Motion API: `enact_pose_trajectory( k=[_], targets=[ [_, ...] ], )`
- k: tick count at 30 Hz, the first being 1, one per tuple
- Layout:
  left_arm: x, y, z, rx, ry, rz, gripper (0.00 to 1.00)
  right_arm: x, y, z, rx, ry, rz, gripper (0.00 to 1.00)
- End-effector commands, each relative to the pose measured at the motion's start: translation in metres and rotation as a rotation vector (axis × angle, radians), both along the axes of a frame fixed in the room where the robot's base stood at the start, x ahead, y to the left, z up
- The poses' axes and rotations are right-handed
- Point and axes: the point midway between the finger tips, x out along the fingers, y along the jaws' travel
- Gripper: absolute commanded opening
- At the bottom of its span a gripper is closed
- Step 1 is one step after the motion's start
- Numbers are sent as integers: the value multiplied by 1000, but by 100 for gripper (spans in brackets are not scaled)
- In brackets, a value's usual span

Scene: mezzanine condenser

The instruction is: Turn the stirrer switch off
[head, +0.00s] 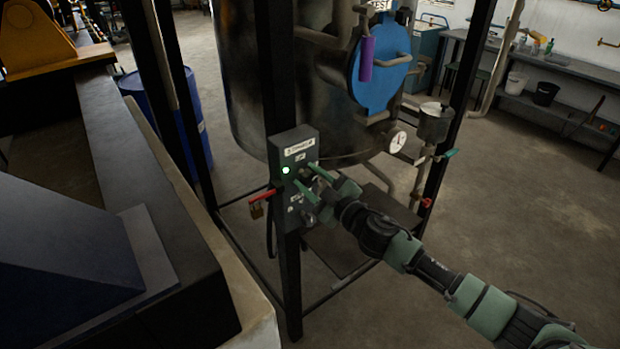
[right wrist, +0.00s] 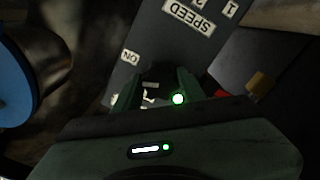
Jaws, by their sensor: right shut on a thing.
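The grey control box (head: 293,160) is fixed to a dark frame post in the head view, with a label at its top and a lit green lamp (head: 286,170). My right gripper (head: 308,181) is at the box's face, its fingers on the stirrer switch. In the right wrist view the box face (right wrist: 165,45) shows upside down, with "SPEED" and "ON" labels. There the right gripper (right wrist: 155,92) has a finger on each side of the dark switch, which is mostly hidden. The lamp (right wrist: 179,99) glows green there too. My left gripper is not in view.
A red handle (head: 263,195) with a brass padlock (head: 257,211) sticks out left of the box. A large tank (head: 250,80) with a blue round cover (head: 380,75) stands behind. A gauge (head: 397,142) and pipes are to the right. Floor at the right is clear.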

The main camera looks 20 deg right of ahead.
Motion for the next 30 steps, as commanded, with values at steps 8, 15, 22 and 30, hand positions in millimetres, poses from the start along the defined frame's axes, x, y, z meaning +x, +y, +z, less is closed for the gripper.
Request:
enact_pose_trajectory(
  k=[8, 15, 22, 30],
  targets=[
    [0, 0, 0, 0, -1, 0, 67, 0, 1, -2, -247, -87, -1, 0],
    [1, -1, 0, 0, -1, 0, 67, -1, 1, -3, -462, -165, 0, 0],
    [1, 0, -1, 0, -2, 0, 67, -1, 1, -4, -669, -240, 0, 0],
    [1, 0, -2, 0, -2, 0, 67, -1, 1, -4, -887, -319, 1, 0]
  ],
)
